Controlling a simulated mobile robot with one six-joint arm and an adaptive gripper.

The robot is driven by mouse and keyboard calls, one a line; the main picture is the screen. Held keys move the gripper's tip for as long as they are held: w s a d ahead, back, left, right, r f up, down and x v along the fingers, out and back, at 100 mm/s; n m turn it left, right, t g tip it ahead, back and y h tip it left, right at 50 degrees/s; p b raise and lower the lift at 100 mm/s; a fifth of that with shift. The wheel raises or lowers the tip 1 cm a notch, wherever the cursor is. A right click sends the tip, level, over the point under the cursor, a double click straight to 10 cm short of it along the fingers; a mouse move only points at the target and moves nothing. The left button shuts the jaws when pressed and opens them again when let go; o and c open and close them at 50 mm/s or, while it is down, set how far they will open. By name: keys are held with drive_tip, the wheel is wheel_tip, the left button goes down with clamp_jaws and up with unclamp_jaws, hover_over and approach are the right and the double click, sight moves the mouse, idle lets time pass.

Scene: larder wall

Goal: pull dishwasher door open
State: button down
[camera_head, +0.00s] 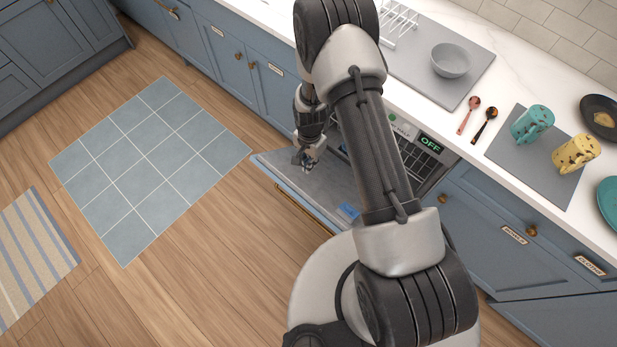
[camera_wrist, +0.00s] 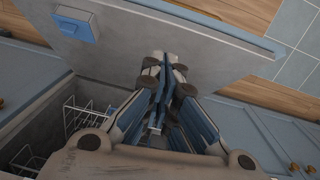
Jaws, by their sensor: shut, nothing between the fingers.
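The dishwasher door (camera_head: 282,168) is tilted down and open, its grey inner face showing and a brass handle (camera_head: 296,207) along its outer side. The inner face also shows in the wrist view (camera_wrist: 222,62), with a blue dispenser (camera_wrist: 76,23) on it. My gripper (camera_head: 306,162) is at the inner side of the door, near its left part. In the wrist view its fingers (camera_wrist: 164,72) are together and empty, in front of the inner face; whether they touch it I cannot tell. My arm hides part of the dishwasher opening.
The counter above holds a grey bowl (camera_head: 451,61), spoons and mugs.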

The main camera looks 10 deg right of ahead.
drive_tip(key=d+r, duration=0.1)
drive_tip(key=d, duration=0.1)
drive_tip(key=b, duration=0.3)
hover_over(307, 187)
drive_tip(key=d, duration=0.1)
drive_tip(key=shift+m+t, duration=0.3)
drive_tip(key=f, duration=1.1)
drive_tip(key=shift+w+f, duration=0.3)
drive_tip(key=shift+f, duration=0.1)
drive_tip(key=shift+s+a+f+b, duration=0.3)
drive_tip(key=shift+a+f+b, duration=0.1)
drive_tip(key=shift+f, duration=0.1)
